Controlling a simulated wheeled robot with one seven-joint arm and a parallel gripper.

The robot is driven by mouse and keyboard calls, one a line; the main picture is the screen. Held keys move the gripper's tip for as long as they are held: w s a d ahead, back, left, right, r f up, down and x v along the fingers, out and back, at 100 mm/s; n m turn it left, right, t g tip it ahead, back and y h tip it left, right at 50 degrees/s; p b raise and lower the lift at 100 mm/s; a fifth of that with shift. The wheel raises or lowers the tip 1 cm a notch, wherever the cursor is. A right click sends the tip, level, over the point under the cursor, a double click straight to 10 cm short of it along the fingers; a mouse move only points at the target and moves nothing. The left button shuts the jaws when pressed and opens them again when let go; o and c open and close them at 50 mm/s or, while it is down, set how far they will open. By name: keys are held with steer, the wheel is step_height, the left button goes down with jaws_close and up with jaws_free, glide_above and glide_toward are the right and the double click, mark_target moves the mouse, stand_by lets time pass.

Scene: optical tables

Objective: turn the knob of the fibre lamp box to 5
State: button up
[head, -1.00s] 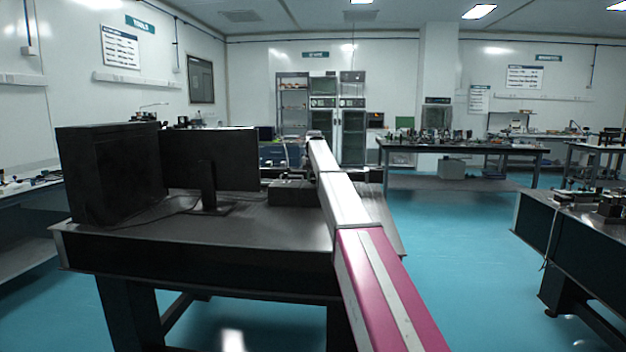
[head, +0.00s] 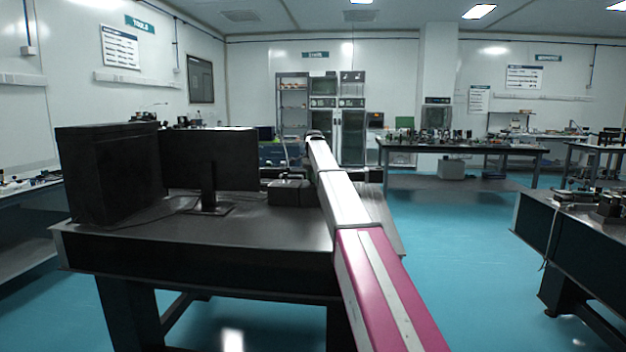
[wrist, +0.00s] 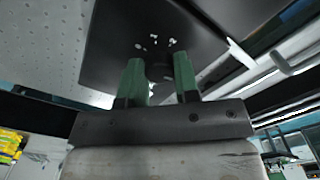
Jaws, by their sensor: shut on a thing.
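In the wrist view, the dark front of the fibre lamp box (wrist: 112,55) fills the upper middle, with several small white marks around its knob (wrist: 158,71). The knob is dark and sits between the two green fingers of my gripper (wrist: 158,64), which is shut on it. I cannot read the marks or tell which number the knob points to. In the head view my gripper is hidden behind my own arm, which reaches over the table. A small dark box (head: 290,193) stands left of the arm there; I cannot tell whether it is the lamp box.
A monitor (head: 232,158) and a large black case (head: 108,175) stand on the left of the dark table (head: 150,240). Another table (head: 575,225) with equipment is at the right. The blue floor (head: 465,260) between the tables is clear.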

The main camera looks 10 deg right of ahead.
steer(key=m, duration=0.5)
steer(key=shift+m, duration=0.4)
steer(key=m, duration=0.4)
steer(key=shift+m, duration=0.4)
steer(key=o, duration=0.9)
step_height(320, 180, up, 11)
steer(key=shift+f, duration=0.1)
